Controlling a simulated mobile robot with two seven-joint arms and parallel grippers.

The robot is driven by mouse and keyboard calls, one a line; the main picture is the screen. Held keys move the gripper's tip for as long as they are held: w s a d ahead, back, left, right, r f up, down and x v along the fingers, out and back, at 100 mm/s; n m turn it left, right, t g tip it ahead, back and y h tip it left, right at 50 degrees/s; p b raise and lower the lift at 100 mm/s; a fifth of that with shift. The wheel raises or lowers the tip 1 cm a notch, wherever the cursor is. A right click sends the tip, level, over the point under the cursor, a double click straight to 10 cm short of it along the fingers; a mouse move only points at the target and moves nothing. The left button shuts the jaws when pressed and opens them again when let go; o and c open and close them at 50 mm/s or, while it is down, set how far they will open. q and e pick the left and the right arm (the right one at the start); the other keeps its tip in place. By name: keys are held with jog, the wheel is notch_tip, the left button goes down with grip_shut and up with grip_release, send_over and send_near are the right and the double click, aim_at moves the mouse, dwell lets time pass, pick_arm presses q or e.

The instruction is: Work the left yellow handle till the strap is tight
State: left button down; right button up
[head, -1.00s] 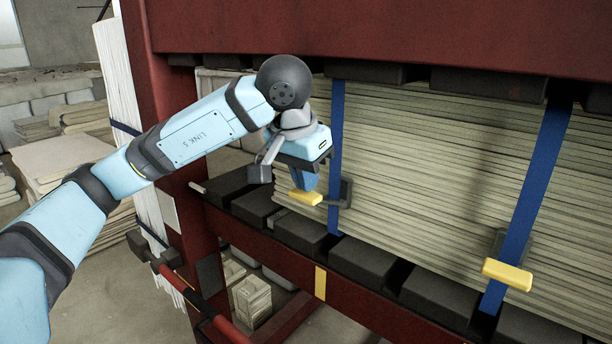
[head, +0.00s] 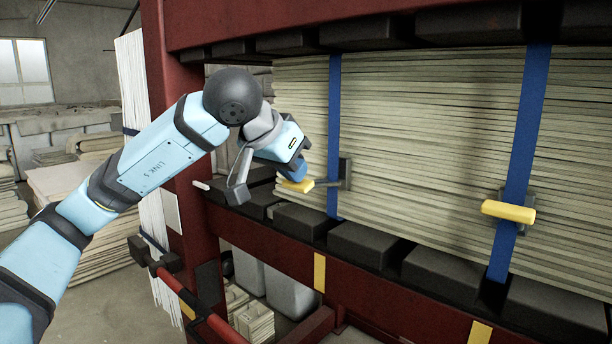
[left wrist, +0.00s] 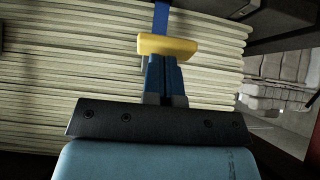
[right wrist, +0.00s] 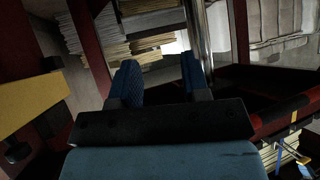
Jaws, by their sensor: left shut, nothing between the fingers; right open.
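The left yellow handle (head: 297,186) sticks out to the left from a dark ratchet on the left blue strap (head: 335,120). The strap runs upright and looks straight across the stacked boards (head: 420,140). My left gripper (head: 299,174) is shut and empty, its blue fingertips at the top of the handle; whether they touch cannot be told. In the left wrist view the closed fingers (left wrist: 162,60) end at the yellow handle (left wrist: 168,45), with the strap behind it. My right gripper (right wrist: 160,75) shows only in its wrist view, open and empty.
A second blue strap (head: 520,140) with its own yellow handle (head: 509,211) stands to the right. The red frame (head: 190,220) and dark blocks (head: 370,247) border the boards. A red bar (head: 205,315) juts out at lower left.

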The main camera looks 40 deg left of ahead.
pick_arm(q)
jog(key=f+t+b, duration=0.1)
jog(key=f+b, duration=0.1)
jog(key=s+f+t+b, duration=0.1)
jog(key=f+b, duration=0.1)
jog(key=b, duration=0.1)
jog(key=shift+s+a, duration=0.1)
jog(key=shift+a, duration=0.1)
pick_arm(e)
jog(key=shift+w+a+f+n+t, duration=0.1)
jog(key=shift+a+f+n+t, duration=0.1)
jog(key=shift+f, duration=0.3)
jog(key=shift+a+f+n+t, duration=0.1)
jog(key=shift+a+f+t, duration=0.1)
jog(key=shift+f, duration=0.25)
pick_arm(q)
jog(key=shift+r, duration=0.1)
pick_arm(e)
jog(key=shift+r, duration=0.1)
pick_arm(q)
jog(key=shift+r+p, duration=0.65)
jog(key=shift+r, duration=0.05)
pick_arm(e)
jog(key=shift+r, duration=0.35)
jog(key=shift+f, duration=0.1)
